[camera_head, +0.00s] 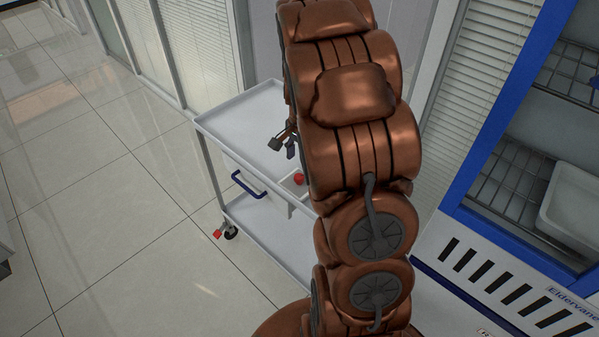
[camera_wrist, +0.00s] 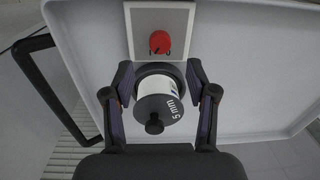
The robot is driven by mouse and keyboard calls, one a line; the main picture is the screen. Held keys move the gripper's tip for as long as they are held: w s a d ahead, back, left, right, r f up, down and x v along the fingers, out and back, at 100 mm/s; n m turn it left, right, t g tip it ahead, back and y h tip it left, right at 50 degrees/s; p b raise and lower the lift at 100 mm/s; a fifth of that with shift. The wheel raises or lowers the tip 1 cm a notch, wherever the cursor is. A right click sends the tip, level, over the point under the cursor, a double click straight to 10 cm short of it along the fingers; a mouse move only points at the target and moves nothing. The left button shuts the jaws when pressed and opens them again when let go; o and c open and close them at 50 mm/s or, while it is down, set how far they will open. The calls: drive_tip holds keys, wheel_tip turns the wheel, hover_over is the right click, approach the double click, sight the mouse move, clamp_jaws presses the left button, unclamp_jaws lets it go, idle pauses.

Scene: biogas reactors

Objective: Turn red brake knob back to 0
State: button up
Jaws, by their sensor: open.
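The red knob (camera_wrist: 160,42) sits on a pale rectangular panel (camera_wrist: 178,20) at the top middle of the wrist view. In the head view the red knob (camera_head: 298,179) shows small on the cart, just left of my arm. My gripper (camera_wrist: 159,82) is open, its two dark fingers apart on either side of a dark and white cylinder (camera_wrist: 160,107) marked "5 mm". I cannot tell whether the fingers touch the cylinder. The knob lies beyond the fingertips in the picture. In the head view my gripper (camera_head: 283,146) points down over the cart.
The white cart (camera_head: 240,118) has raised edges, a blue handle (camera_head: 248,184) and wheels. A blue-framed cabinet (camera_head: 493,130) with wire shelves stands at the right. Open tiled floor (camera_head: 110,220) lies to the left.

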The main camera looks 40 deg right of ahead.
sight(299, 176)
drive_tip(key=shift+w+a+f+p, duration=0.1)
drive_tip(key=shift+f+p, duration=0.4)
drive_tip(key=shift+f, duration=1.2)
drive_tip(key=shift+w+f+p, duration=0.1)
drive_tip(key=shift+f+p, duration=0.4)
drive_tip(key=shift+f, duration=1.2)
drive_tip(key=shift+c, duration=0.3)
clamp_jaws()
